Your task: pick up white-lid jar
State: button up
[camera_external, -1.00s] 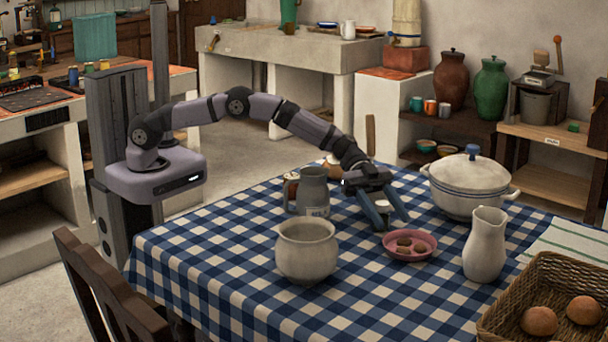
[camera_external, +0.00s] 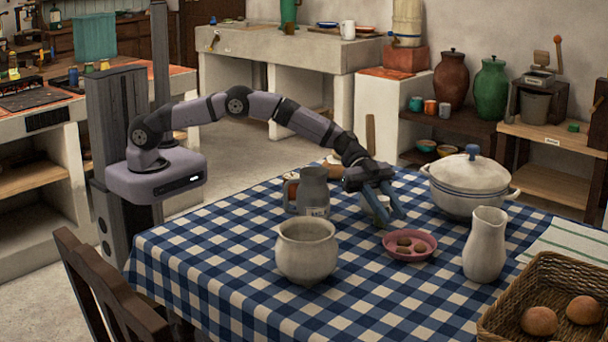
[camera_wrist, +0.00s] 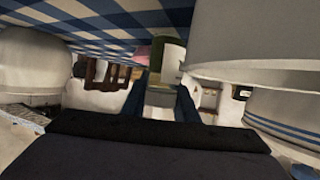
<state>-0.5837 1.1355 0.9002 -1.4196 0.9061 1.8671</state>
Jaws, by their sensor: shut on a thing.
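The white-lid jar (camera_external: 377,208) is small and mostly hidden behind my fingers in the external view. It stands on the checked cloth or just above it; I cannot tell which. My gripper (camera_external: 388,207) reaches down from the left and is shut on the jar. In the wrist view the jar (camera_wrist: 168,56) shows pale and dark green beyond my gripper (camera_wrist: 162,103), with the cloth at the top of the picture.
A pink dish (camera_external: 421,251) with brown pieces lies close in front. A grey jug (camera_external: 313,188) stands left, a round pot (camera_external: 306,252) front left, a white lidded pot (camera_external: 462,194) right, and a white pitcher (camera_external: 485,245) front right.

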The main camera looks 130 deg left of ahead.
notch_tip(320, 180, up, 9)
jog(key=b, duration=0.1)
dwell(0.3)
